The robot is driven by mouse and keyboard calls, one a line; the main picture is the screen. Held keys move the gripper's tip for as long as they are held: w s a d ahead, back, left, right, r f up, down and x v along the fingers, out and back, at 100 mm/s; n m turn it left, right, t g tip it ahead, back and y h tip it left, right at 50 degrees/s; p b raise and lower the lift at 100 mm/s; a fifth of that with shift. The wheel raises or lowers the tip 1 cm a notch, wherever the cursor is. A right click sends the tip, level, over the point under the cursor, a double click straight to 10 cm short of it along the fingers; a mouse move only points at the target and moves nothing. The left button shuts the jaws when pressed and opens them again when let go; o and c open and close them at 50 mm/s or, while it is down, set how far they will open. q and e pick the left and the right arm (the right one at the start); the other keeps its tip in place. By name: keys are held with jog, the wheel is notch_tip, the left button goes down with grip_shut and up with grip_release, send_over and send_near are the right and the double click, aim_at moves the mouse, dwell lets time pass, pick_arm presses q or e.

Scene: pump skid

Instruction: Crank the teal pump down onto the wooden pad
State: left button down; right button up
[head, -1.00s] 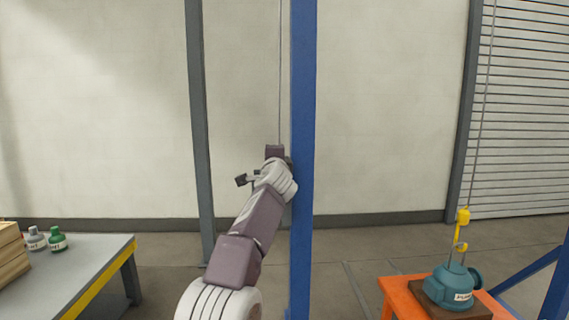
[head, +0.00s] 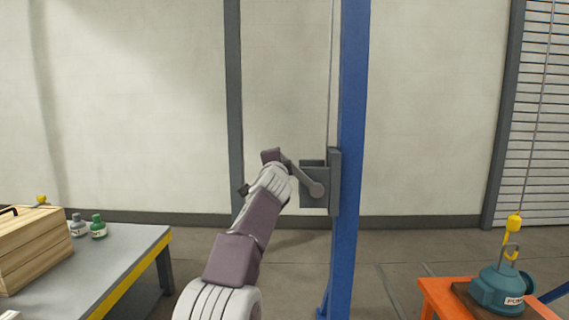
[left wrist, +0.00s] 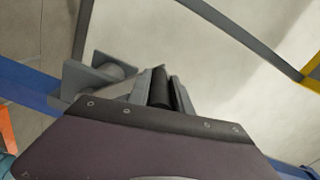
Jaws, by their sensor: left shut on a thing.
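The teal pump (head: 496,290) is at the lower right of the head view, under a yellow hook block (head: 513,225) on a thin cable. It is on or just above the brown wooden pad (head: 461,290) on an orange stand (head: 435,293); I cannot tell if they touch. A grey winch (head: 322,184) is fixed to the blue post (head: 352,120), its crank arm (head: 304,176) pointing up and left. My left gripper (head: 276,157) is shut on the crank's dark grip (left wrist: 160,90), which shows between the fingers in the left wrist view. My right gripper is not visible.
A grey table (head: 125,250) with a yellow edge stands at the left. It holds a wooden box (head: 35,248) and small bottles, one green (head: 98,227). A grey post (head: 235,100) stands behind my arm. Floor shows between the table and the blue post.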

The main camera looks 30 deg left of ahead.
pick_arm(q)
notch_tip(320, 180, down, 6)
jog(key=s+a+n+b, duration=0.1)
jog(key=a+n+b, duration=0.1)
jog(key=n+b, duration=0.2)
jog(key=shift+s+a+n+b, duration=0.2)
jog(key=shift+a+n+b, duration=0.15)
jog(key=shift+n, duration=0.05)
jog(key=shift+f, duration=0.1)
jog(key=c, duration=1.2)
grip_release()
jog(key=shift+d, duration=0.1)
jog(key=shift+o, duration=0.2)
jog(key=shift+d, duration=0.1)
